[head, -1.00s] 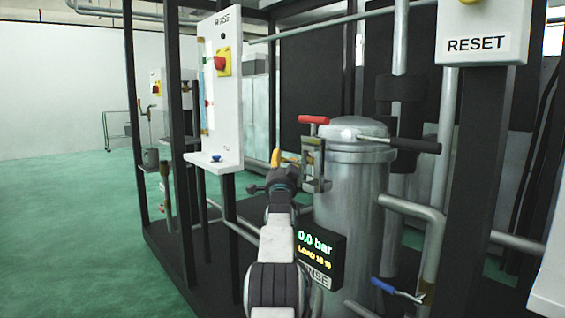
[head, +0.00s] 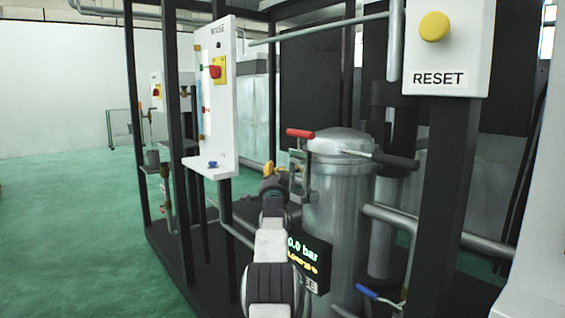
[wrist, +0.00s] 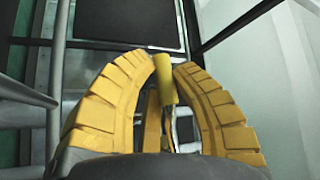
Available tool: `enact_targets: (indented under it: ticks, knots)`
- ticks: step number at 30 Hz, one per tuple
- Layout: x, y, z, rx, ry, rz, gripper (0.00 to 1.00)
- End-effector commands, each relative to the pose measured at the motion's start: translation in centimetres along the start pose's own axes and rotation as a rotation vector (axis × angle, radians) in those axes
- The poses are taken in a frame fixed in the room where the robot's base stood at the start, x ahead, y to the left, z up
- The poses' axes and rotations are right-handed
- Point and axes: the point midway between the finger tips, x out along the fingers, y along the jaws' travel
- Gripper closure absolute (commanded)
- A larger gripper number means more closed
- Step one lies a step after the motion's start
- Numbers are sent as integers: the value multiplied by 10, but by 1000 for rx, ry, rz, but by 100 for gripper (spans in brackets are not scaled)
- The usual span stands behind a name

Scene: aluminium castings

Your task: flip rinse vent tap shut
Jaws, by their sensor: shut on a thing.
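A yellow lever handle (wrist: 164,80) stands between the yellow fingers of my gripper (wrist: 166,68) in the wrist view; it looks like the tap's handle. The fingers close around its upper part, and it leans slightly. In the head view my gripper (head: 270,172) is beside the upper left side of the steel rinse vessel (head: 335,200), left of a bracket. My own arm hides the tap's body and pipe there. A small display (head: 305,255) by the vessel reads 0.0 bar.
A red handle (head: 300,133) and a black-gripped bar (head: 385,159) are at the vessel's top. A blue lever (head: 368,292) is low at right. A RESET box (head: 440,50) is on a dark post. A white panel (head: 217,110) stands left. Green floor is open at far left.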

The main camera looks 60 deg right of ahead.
Motion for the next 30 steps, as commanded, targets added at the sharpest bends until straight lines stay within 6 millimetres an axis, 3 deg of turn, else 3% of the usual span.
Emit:
enact_targets:
  ticks: [17,18,27,30]
  knots:
    - [-1,6,8,-89,-66,93,100]
    - [-1,6,8,-88,-65,93,77]
    - [-1,6,9,-87,-67,93,50]
    - [-1,6,10,-87,-67,93,49]
